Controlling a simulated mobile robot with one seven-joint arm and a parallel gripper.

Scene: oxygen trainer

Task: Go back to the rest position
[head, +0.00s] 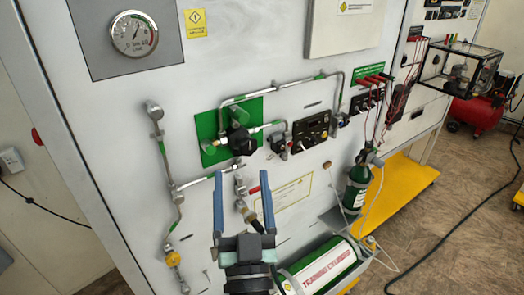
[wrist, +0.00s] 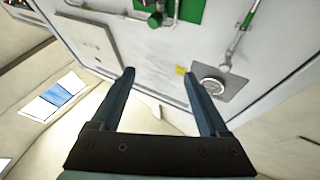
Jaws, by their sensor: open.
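My gripper (head: 242,180) is in the lower middle of the head view, its two blue-grey fingers pointing up and spread apart. Nothing is between the fingers. It stands in front of the white trainer panel (head: 110,108), and I cannot tell the exact gap. In the wrist view my gripper (wrist: 158,72) is also open and empty, with the panel (wrist: 150,65) beyond the fingertips. No held object shows in either view.
A green plate with a valve (head: 210,152) and metal pipes sits on the panel, with a gauge (head: 134,33) at upper left. A green-white training cylinder (head: 325,268) lies right of my gripper. A small green bottle (head: 357,185) stands beyond. Floor at right carries a black cable (head: 440,240).

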